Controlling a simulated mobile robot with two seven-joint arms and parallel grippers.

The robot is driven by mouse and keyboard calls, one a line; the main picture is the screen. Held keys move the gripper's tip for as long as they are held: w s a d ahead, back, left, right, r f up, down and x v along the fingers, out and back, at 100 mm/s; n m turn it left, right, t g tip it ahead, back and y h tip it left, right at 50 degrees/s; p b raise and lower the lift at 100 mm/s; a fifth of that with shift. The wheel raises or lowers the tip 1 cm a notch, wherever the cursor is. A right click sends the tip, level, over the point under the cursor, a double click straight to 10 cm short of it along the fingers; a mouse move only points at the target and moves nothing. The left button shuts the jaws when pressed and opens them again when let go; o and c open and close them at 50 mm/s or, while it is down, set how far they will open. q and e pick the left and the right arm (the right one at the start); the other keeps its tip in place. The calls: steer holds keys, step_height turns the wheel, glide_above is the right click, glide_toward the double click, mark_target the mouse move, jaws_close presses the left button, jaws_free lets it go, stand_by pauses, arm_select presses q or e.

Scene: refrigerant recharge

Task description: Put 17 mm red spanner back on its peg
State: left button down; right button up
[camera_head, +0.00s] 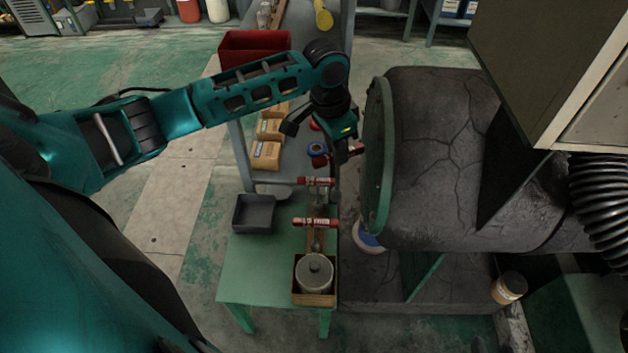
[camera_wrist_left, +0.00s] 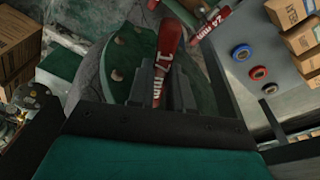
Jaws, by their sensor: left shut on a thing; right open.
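The red spanner (camera_wrist_left: 166,50) has white lettering reading "17 mm" in the left wrist view. My left gripper (camera_wrist_left: 163,88) is shut on it. In the head view my left gripper (camera_head: 342,150) is beside the large dark cylinder, and the red end of the held spanner (camera_head: 357,149) shows there. A second red spanner (camera_wrist_left: 212,20), lettered "24 mm", is close behind the held one in the left wrist view. Two other red-handled spanners, an upper one (camera_head: 316,181) and a lower one (camera_head: 316,222), show below the gripper. I cannot make out the held spanner's peg. My right gripper is not in view.
The cracked dark cylinder (camera_head: 435,150) with a green flange (camera_head: 377,155) stands close right of the gripper. A grey panel (camera_wrist_left: 283,78) carries blue and red rings. A green table (camera_head: 255,268) holds a dark tray (camera_head: 254,213) and a lidded pot (camera_head: 314,273).

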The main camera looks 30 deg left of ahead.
arm_select(q)
steer(key=a+f+m+b, duration=0.1)
steer(key=a+f+b, duration=0.1)
steer(key=f+b, duration=0.3)
steer(key=a+f+m+b, duration=0.2)
steer(key=f+b, duration=0.3)
steer(key=f, duration=0.7)
steer(key=shift+w+a+f+m, duration=0.2)
steer(key=shift+a+f+m, duration=0.1)
steer(key=shift+a, duration=0.4)
steer(key=shift+f, duration=0.35)
steer(key=shift+f, duration=1)
steer(key=c, duration=1)
jaws_free()
steer(key=shift+o, duration=0.2)
step_height(320, 180, up, 13)
steer(key=s+a+p, duration=0.1)
steer(key=p, duration=0.3)
steer(key=shift+s+a+f+p, duration=0.15)
steer(key=shift+a+p, duration=0.05)
steer(key=shift+p, duration=0.15)
